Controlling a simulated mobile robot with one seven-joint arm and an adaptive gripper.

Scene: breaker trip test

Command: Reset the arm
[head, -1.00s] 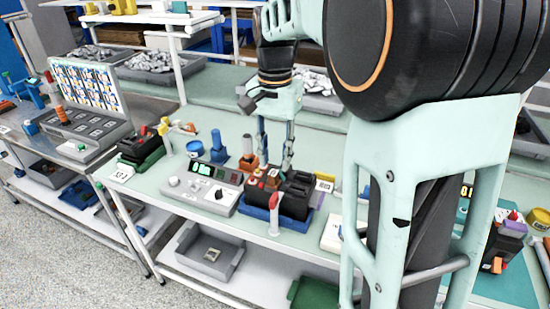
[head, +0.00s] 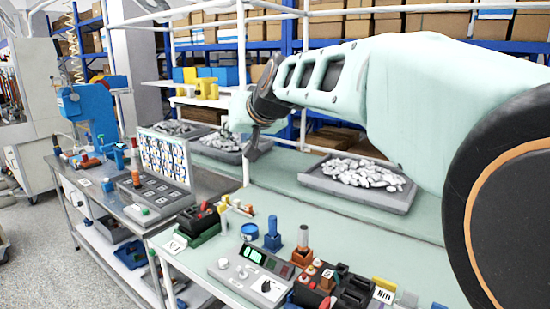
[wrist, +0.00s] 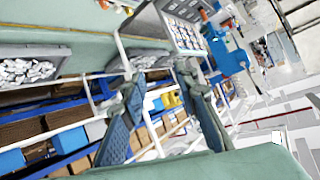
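My arm stretches from the right across the upper middle of the head view, raised above the bench. My gripper (head: 252,148) is partly seen there, in front of the shelves. In the wrist view, the two blue-grey fingers of my gripper (wrist: 160,78) stand apart with nothing between them. The black breaker unit (head: 348,288) with red and white knobs sits on the bench at the bottom edge, partly cut off. The grey tester box (head: 232,277) with a lit green display stands to its left. My gripper is well away from both.
Bins of grey parts (head: 360,182) line the back of the green-topped bench (head: 330,215). A sloped panel (head: 165,160) stands on the metal table at left. A black-and-green unit (head: 198,225), a blue cup and upright handled tools stand nearby. Shelves with boxes stand behind.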

